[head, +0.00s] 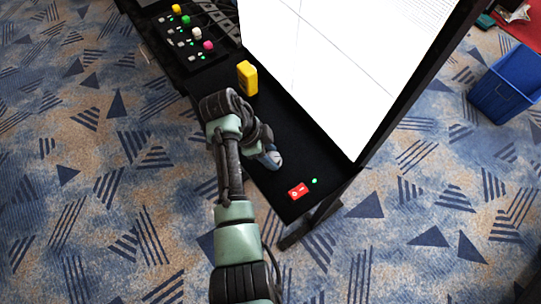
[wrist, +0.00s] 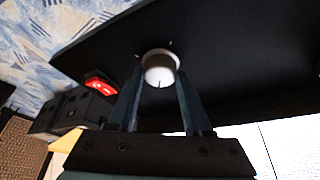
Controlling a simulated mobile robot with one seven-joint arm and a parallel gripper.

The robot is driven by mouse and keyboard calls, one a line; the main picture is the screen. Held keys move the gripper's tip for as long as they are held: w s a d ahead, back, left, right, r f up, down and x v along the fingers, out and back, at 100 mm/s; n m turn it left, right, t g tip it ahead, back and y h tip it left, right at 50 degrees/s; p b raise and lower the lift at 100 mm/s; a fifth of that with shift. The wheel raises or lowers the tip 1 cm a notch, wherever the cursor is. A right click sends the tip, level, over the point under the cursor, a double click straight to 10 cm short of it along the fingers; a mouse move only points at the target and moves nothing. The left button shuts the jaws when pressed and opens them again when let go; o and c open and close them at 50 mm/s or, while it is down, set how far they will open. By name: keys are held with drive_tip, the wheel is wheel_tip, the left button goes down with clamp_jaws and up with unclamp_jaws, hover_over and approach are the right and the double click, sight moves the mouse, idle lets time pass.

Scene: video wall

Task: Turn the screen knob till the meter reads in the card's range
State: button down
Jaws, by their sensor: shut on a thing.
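The white round knob (wrist: 160,66) sits on the black panel in the wrist view, with a dark mark on its near side and small pale ticks around it. My gripper (wrist: 160,80) has one finger on each side of the knob and is shut on it. In the head view my gripper (head: 269,156) is over the black ledge below the screen, and my arm and gripper hide the knob. The large screen (head: 330,65) is bright white with thin lines. I can make out no meter reading and no card range.
A red switch (head: 298,191) with a green light lies near the ledge's front end; it also shows in the wrist view (wrist: 99,85). A yellow block (head: 247,78) stands on the ledge. Several coloured knobs sit farther back. A blue bin (head: 503,88) stands on the carpet at right.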

drive_tip(key=shift+f+m, duration=0.1)
drive_tip(key=shift+m, duration=0.4)
drive_tip(key=shift+c, duration=1.6)
unclamp_jaws()
drive_tip(key=shift+a+r+b, duration=0.25)
drive_tip(key=shift+r+b, duration=0.15)
drive_tip(key=shift+r, duration=0.15)
drive_tip(key=p+v, duration=0.1)
drive_tip(key=v, duration=1.1)
drive_tip(key=shift+w+p, duration=0.15)
drive_tip(key=shift+p, duration=0.15)
drive_tip(key=shift+d, duration=0.1)
